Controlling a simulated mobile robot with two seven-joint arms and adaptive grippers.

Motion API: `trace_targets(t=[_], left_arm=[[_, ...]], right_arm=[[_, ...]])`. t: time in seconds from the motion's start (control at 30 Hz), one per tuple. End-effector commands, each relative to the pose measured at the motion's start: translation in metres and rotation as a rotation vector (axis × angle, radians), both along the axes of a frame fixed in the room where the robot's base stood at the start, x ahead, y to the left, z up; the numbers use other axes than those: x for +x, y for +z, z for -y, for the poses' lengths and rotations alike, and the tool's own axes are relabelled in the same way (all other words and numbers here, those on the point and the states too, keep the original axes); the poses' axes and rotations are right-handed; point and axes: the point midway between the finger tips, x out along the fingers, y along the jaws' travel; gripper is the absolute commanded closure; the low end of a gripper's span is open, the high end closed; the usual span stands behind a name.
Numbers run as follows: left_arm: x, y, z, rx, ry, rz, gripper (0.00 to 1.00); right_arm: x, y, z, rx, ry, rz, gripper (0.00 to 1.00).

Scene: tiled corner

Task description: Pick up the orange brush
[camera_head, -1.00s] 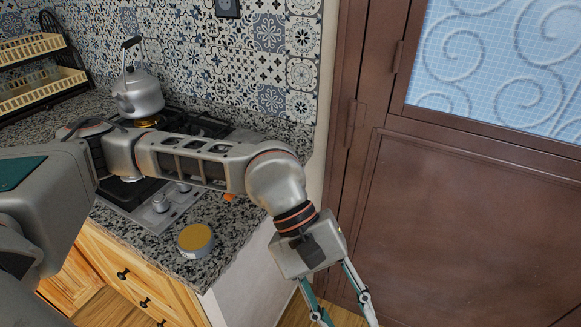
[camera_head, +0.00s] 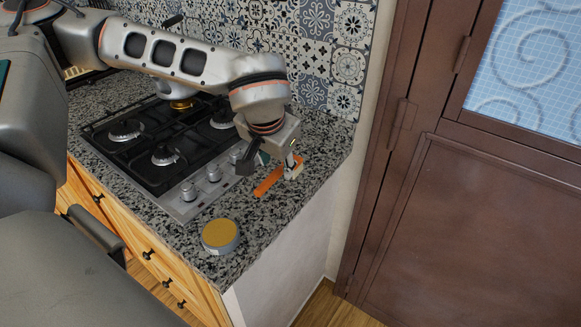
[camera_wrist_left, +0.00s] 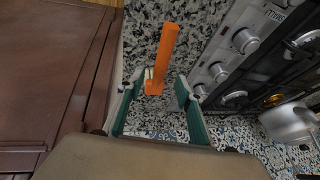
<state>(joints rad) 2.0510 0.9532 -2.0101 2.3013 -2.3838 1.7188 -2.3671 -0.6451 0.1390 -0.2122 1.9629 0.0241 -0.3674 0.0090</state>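The orange brush (camera_head: 268,182) lies on the speckled counter, right of the stove knobs. In the left wrist view the orange brush (camera_wrist_left: 164,52) shows as a long bar, its near end between my fingertips. My left gripper (camera_head: 291,170) reaches down over the brush's far end and partly hides it. In the left wrist view my left gripper (camera_wrist_left: 159,86) is open, one finger on each side of the brush with visible gaps. My right gripper is in no view.
A round tin with a yellowish top (camera_head: 220,235) stands on the counter near its front corner. The black gas stove (camera_head: 165,158) lies left of the brush. A kettle (camera_wrist_left: 288,122) shows in the left wrist view. A brown door (camera_head: 480,220) stands right of the counter.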

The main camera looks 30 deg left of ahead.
Motion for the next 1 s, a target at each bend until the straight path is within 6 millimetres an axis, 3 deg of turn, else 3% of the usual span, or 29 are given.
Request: trace_targets(t=[0.43,0.7,0.83,1.0], left_arm=[[0.019,-0.047,-0.008,-0.002,0.002,-0.003,0.64],[0.021,-0.050,-0.009,-0.003,0.001,0.000,0.64],[0.021,-0.050,-0.009,-0.003,0.001,0.000,0.98],[0.021,-0.049,-0.008,-0.003,0.001,0.001,1.00]], right_arm=[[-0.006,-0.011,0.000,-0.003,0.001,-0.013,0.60],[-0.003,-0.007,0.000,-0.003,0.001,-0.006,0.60],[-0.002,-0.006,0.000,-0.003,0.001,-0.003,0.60],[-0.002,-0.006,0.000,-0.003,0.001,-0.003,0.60]])
